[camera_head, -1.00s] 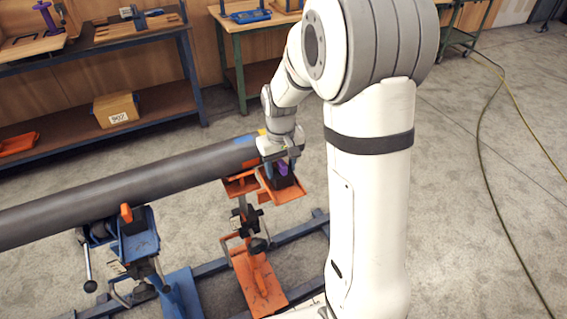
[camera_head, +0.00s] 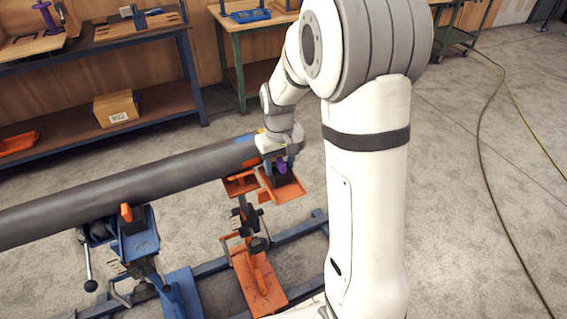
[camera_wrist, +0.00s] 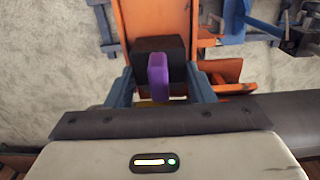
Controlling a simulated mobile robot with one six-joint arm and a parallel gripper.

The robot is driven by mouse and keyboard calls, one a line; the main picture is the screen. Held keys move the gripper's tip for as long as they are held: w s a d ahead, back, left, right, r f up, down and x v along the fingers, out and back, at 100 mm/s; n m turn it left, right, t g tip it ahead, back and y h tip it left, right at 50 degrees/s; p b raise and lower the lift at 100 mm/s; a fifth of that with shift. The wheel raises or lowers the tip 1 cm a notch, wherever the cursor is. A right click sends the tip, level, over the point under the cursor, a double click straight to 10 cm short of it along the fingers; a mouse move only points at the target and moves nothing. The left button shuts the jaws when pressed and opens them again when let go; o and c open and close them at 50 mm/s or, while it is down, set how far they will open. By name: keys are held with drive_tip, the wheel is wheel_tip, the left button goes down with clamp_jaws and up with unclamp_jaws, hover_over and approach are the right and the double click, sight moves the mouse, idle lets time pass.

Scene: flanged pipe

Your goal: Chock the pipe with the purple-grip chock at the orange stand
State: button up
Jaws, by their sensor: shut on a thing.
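The dark pipe (camera_head: 120,190) lies across the blue stand (camera_head: 135,235) and the orange stand (camera_head: 258,270). In the wrist view the pipe (camera_wrist: 290,120) shows at right. The chock, a black block with a purple grip (camera_head: 282,167), is at the orange stand's right-hand plate (camera_head: 287,190), beside the pipe end. My gripper (camera_head: 279,160) is shut on the purple grip (camera_wrist: 159,76), with a blue finger on either side in the wrist view. The black block (camera_wrist: 160,50) shows behind the grip. I cannot tell whether the chock touches the pipe.
An orange chock part (camera_head: 126,212) stands at the blue stand, against the pipe. A blue-framed shelf (camera_head: 150,100) with a cardboard box (camera_head: 116,108) and a green table (camera_head: 240,60) stand behind. A hose (camera_head: 482,130) lies on the open floor at right.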

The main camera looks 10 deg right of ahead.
drive_tip(key=shift+w+a, duration=0.2)
drive_tip(key=shift+w, duration=0.6)
drive_tip(key=o, duration=1.2)
drive_tip(key=shift+c, duration=0.2)
drive_tip(key=shift+s, duration=0.1)
drive_tip(key=shift+s+d+r+p, duration=0.1)
drive_tip(key=shift+s+r+p, duration=0.05)
drive_tip(key=shift+r+p, duration=0.85)
drive_tip(key=shift+s+a+r+p, duration=0.15)
drive_tip(key=shift+r+p, duration=0.4)
drive_tip(key=shift+r, duration=0.8)
drive_tip(key=shift+s+d+r+p, duration=0.2)
drive_tip(key=shift+r+p, duration=0.6)
drive_tip(key=shift+r, duration=0.35)
drive_tip(key=shift+s+r, duration=0.1)
drive_tip(key=shift+r, duration=0.05)
drive_tip(key=s+r+t, duration=0.1)
drive_tip(key=s+r, duration=0.2)
drive_tip(key=s, duration=0.4)
drive_tip(key=s+r+m+t, duration=0.1)
drive_tip(key=s+r, duration=0.3)
drive_tip(key=s, duration=0.3)
drive_tip(key=s+d+r+m+t, duration=0.1)
drive_tip(key=s+r, duration=0.3)
drive_tip(key=s, duration=0.3)
drive_tip(key=shift+s, duration=0.25)
